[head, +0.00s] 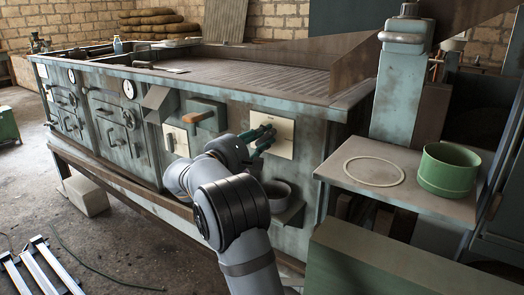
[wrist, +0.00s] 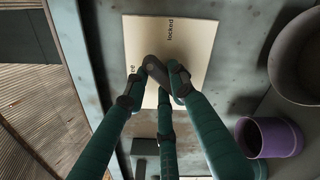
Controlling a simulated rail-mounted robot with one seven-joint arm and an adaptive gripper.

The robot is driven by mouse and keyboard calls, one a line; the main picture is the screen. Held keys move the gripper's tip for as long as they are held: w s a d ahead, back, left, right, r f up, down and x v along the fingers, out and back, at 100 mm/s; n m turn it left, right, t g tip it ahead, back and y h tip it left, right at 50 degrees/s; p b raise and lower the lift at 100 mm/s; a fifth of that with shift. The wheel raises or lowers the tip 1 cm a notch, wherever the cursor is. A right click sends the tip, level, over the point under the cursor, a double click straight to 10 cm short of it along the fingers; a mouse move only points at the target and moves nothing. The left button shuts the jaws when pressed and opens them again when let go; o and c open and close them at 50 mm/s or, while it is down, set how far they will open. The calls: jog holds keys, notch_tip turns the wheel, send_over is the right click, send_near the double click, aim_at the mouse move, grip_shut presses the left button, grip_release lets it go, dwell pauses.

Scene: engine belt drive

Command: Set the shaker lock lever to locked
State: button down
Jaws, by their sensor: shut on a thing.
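The shaker lock lever (wrist: 153,66) is a short dark grey bar on a cream plate (wrist: 200,50), seen in the wrist view. The plate reads "locked" near its top; a second label ending in "ee" is partly hidden by a finger. The lever's visible end lies between the two labels; its exact angle is hard to tell. My gripper (wrist: 157,88) has green fingers closed around the lever. In the head view my gripper (head: 262,139) is at the cream plate (head: 285,143) on the bench's front panel, and the lever is hidden behind the fingers.
Below the plate, a dark bowl (head: 277,190) stands on a small shelf; it and a purple cup (wrist: 268,138) show close by in the wrist view. Left of my gripper, a wooden-handled lever (head: 197,117) juts out. A green pot (head: 448,170) stands on the right ledge.

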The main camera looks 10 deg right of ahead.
jog(key=m+b, duration=0.5)
jog(key=b, duration=0.1)
jog(key=shift+s+d+f+m, duration=0.15)
jog(key=shift+f+m, duration=0.25)
jog(key=m+b, duration=0.3)
jog(key=shift+s+r+m+b, duration=0.1)
jog(key=shift+m+b, duration=0.2)
jog(key=shift+b, duration=0.1)
jog(key=c, duration=1.6)
grip_release()
jog(key=shift+d, duration=0.1)
jog(key=shift+o, duration=0.8)
jog(key=v, duration=1.2)
